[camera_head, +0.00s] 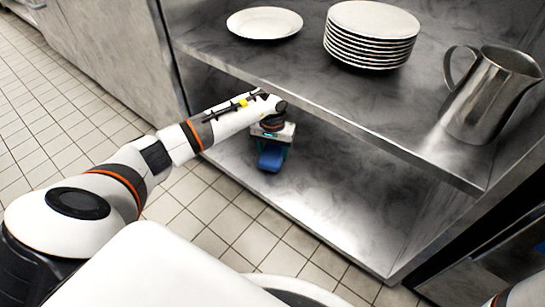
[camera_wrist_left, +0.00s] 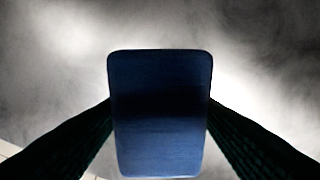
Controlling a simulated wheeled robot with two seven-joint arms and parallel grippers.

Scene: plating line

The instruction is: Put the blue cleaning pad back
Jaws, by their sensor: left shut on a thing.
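The blue cleaning pad (camera_head: 271,158) is held by my left gripper (camera_head: 270,146) over the lower metal shelf (camera_head: 300,205), beneath the upper shelf. In the left wrist view the pad (camera_wrist_left: 160,115) is a dark blue block with rounded corners, and the two dark fingers (camera_wrist_left: 160,130) press on its sides. The grey shelf surface lies beyond it. Whether the pad touches the lower shelf I cannot tell. My right gripper is not in view.
The upper shelf (camera_head: 300,85) carries a single white plate (camera_head: 265,23), a stack of several white plates (camera_head: 371,35) and a metal pitcher (camera_head: 490,92). Its front edge runs close above my left wrist. The lower shelf to the right of the pad is clear.

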